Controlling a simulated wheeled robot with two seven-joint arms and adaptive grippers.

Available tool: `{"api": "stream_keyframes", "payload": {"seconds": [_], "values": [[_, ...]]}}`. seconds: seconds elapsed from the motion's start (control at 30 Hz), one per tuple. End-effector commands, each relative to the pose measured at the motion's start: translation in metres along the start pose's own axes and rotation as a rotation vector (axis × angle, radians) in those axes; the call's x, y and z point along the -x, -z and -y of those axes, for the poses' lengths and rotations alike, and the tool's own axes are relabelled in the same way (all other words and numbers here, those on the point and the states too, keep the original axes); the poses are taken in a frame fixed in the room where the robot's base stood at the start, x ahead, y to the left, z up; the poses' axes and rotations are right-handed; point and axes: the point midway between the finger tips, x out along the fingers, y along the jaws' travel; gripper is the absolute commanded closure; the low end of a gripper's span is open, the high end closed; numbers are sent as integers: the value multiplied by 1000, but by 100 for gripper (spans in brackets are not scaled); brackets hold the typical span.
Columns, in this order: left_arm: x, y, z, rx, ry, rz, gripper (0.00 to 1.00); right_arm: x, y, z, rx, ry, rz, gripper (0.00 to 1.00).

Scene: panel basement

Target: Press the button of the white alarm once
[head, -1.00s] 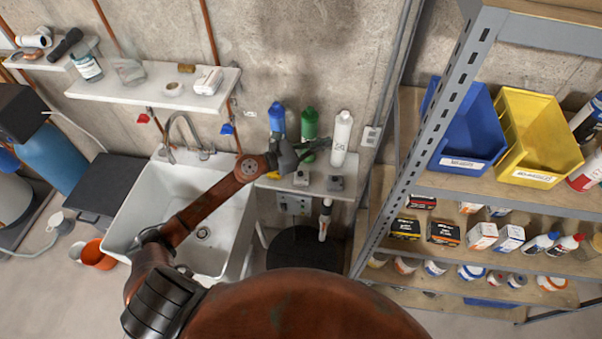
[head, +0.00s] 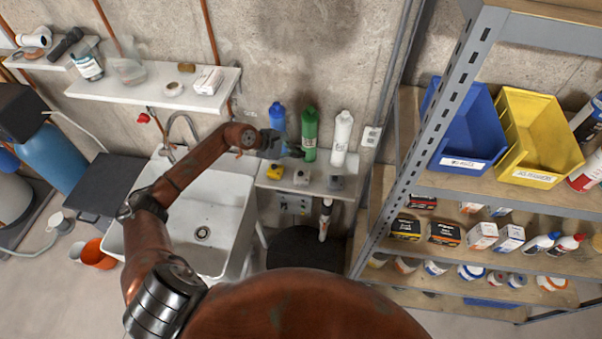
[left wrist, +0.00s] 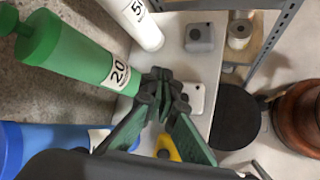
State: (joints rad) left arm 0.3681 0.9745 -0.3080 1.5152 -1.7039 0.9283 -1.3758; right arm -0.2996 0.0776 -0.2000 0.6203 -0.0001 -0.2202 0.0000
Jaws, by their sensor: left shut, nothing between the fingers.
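The white alarm (head: 301,177) is a small box on the low white shelf, between a yellow alarm (head: 268,173) and a grey alarm (head: 336,183). My left gripper (head: 298,151) is shut and empty. In the head view it shows above the white alarm, in front of the green bottle. In the left wrist view the fingertips (left wrist: 164,84) point toward the shelf, beside the white alarm (left wrist: 196,97) and partly covering it. The yellow alarm (left wrist: 168,149) is partly hidden behind a finger; the grey alarm (left wrist: 199,37) is clear. I see no contact. My right gripper is not in view.
Blue (head: 277,118), green (head: 310,130) and white (head: 341,139) bottles stand behind the alarms by the wall. A sink (head: 200,215) is at the left, and a metal rack with bins and boxes is at the right. The shelf's front edge is free.

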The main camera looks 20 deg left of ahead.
Motion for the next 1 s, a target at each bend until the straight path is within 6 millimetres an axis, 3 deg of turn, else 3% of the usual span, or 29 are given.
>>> {"api": "stream_keyframes", "payload": {"seconds": [0.47, 0.6, 1.0], "values": [[-40, 28, 29, 4, -1, 3, 100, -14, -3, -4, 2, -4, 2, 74], [-53, 39, 39, 1, -1, 1, 100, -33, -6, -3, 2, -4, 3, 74], [-58, 42, 43, 1, -1, 1, 100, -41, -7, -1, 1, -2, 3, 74]]}}
